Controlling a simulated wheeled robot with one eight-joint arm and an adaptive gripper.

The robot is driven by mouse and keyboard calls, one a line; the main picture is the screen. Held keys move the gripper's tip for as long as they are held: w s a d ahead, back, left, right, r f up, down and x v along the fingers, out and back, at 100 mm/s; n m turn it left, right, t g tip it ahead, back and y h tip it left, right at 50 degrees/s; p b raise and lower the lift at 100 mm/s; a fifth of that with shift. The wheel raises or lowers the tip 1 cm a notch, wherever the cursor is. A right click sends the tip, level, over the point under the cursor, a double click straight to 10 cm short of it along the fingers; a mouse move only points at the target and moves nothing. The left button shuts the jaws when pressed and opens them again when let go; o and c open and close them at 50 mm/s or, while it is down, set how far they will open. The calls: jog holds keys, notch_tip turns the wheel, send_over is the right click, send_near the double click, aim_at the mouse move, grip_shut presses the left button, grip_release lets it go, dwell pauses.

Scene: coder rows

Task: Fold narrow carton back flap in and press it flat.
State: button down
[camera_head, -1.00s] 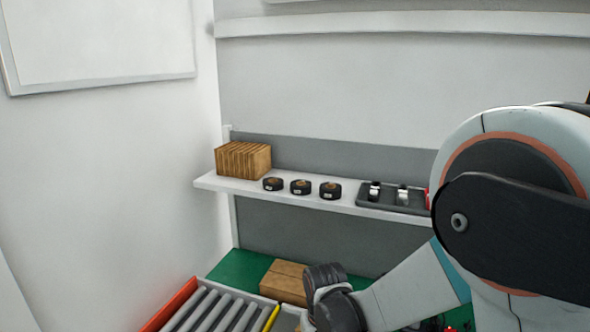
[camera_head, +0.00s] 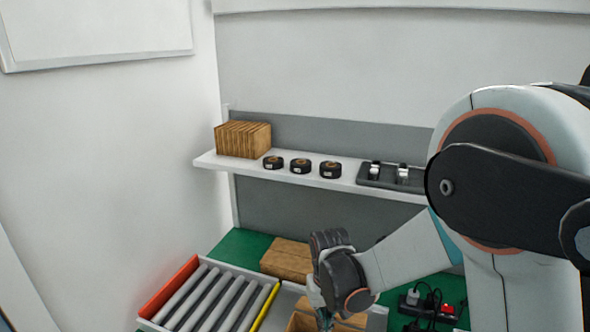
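An open brown carton (camera_head: 301,322) shows at the bottom edge of the view, cut off by the frame. Brown flap panels show on both sides of my gripper (camera_head: 322,312). My gripper points down at the carton, its fingers overlapping it in the picture. Its tips are small and partly cut off, so I cannot tell whether they are open or touch a flap. The gripper and wrist hide part of the carton, and I cannot tell which flap is the back one.
A closed brown box (camera_head: 287,259) lies on the green mat (camera_head: 240,247) behind. A roller conveyor (camera_head: 215,298) with orange and yellow edges is at left. A power strip (camera_head: 428,308) with cables lies at right. The shelf (camera_head: 205,160) holds stacked cardboard, tape rolls and a tray.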

jog(key=shift+f+b, duration=3.05)
jog(key=shift+f, duration=0.65)
notch_tip(320, 180, up, 8)
jog(key=p, duration=0.5)
jog(key=shift+r, duration=0.1)
jog(key=s+d+r+m+t, duration=0.1)
jog(key=s+d+r+t, duration=0.15)
jog(key=r, duration=0.35)
jog(key=s+d+r+t, duration=0.1)
jog(key=s+d+r, duration=0.3)
jog(key=r, duration=0.3)
jog(key=s+d+r+m+t, duration=0.1)
jog(key=s+d+r+t, duration=0.2)
jog(key=s+d, duration=0.3)
jog(key=shift+s+d+r+t, duration=0.25)
jog(key=shift+s+r, duration=0.6)
jog(key=shift+s, duration=1.2)
jog(key=shift+a, duration=0.1)
